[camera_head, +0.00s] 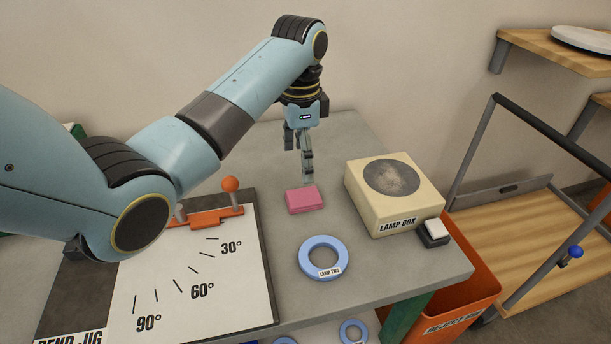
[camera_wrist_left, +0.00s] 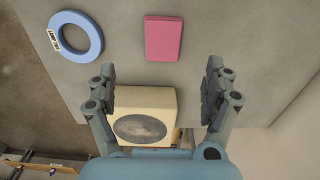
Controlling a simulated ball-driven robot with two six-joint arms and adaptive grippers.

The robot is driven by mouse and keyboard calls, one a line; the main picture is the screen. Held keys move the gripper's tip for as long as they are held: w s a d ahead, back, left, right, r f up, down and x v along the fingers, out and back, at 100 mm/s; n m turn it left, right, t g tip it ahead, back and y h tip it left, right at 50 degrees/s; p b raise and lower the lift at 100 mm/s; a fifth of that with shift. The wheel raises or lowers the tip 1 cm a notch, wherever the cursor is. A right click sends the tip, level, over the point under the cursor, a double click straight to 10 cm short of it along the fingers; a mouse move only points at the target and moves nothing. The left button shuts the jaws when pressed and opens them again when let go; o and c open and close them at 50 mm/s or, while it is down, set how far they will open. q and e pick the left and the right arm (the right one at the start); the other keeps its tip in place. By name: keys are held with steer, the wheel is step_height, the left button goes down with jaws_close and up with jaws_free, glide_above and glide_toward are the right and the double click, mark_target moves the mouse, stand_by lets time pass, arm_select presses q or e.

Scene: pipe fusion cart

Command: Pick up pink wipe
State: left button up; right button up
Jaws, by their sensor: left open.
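The pink wipe (camera_head: 304,199) is a small flat block lying on the grey table, left of the lamp box. In the left wrist view the pink wipe (camera_wrist_left: 162,38) lies beyond the fingertips, roughly midway between them and apart from them. My left gripper (camera_head: 306,180) points down just above and behind the wipe in the head view. Its two fingers stand wide apart with nothing between them in the left wrist view (camera_wrist_left: 160,72). My right gripper is in neither view.
The cream lamp box (camera_head: 386,215) stands right of the wipe, with a small black and white block (camera_head: 433,233) beside it. A blue ring (camera_head: 312,262) lies in front. The bend jig board (camera_head: 257,290) is at left. An orange bin (camera_head: 468,285) and a cart (camera_head: 540,230) are right.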

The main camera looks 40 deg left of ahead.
mark_target(301, 197)
arm_select(q)
step_height(301, 197, down, 4)
steer(key=shift+w, duration=0.1)
steer(key=shift+f, duration=0.4)
steer(key=shift+a+f, duration=0.1)
steer(key=shift+f, duration=0.2)
step_height(301, 197, down, 5)
steer(key=shift+r, duration=0.2)
steer(key=shift+f, duration=0.2)
steer(key=c, duration=0.9)
steer(key=shift+c, duration=0.2)
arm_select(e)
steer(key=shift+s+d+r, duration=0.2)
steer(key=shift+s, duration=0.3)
